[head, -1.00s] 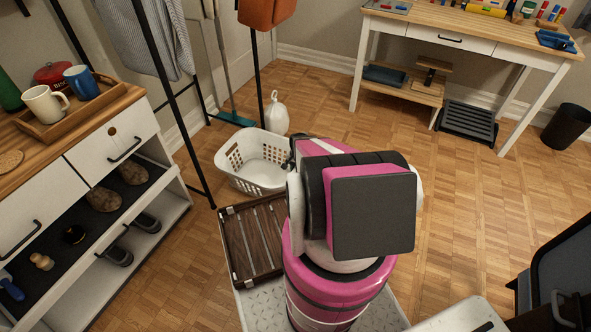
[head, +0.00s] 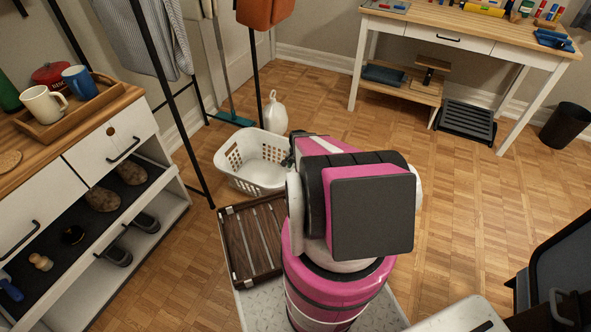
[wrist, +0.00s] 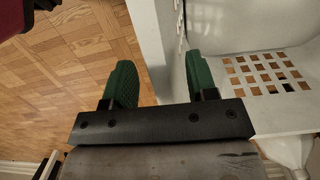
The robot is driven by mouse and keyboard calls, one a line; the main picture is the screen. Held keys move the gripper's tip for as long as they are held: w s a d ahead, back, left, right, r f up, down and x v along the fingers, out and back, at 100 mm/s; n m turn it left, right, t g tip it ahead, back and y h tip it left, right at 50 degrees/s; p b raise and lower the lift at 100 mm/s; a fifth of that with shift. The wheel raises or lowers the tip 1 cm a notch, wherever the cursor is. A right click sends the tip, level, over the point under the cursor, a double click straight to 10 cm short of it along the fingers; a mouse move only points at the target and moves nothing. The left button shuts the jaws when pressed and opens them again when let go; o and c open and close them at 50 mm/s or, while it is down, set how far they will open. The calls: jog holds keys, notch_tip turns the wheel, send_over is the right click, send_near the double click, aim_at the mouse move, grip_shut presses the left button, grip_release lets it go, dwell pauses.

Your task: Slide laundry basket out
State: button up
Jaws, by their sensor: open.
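The white laundry basket (head: 252,165) stands on the wood floor in the head view, beyond my arm. Its right side is partly hidden behind the arm. In the wrist view, the basket (wrist: 250,75) fills the right side, with square holes inside it. My gripper (wrist: 160,63) is open, with two green fingers. The basket's white wall runs between them: the left finger shows over the floor outside, the right finger on the inner side. I cannot tell whether either finger touches the wall. In the head view, my arm hides most of the gripper.
A white bottle (head: 274,115) stands just behind the basket. A black rack (head: 167,95) and a cabinet (head: 110,150) are to the left. A dark slatted wooden piece (head: 253,240) lies in front of the basket. Floor to the right is clear up to the desk (head: 470,40).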

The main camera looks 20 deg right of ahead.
jog(key=r, duration=0.9)
jog(key=shift+w+d, duration=0.4)
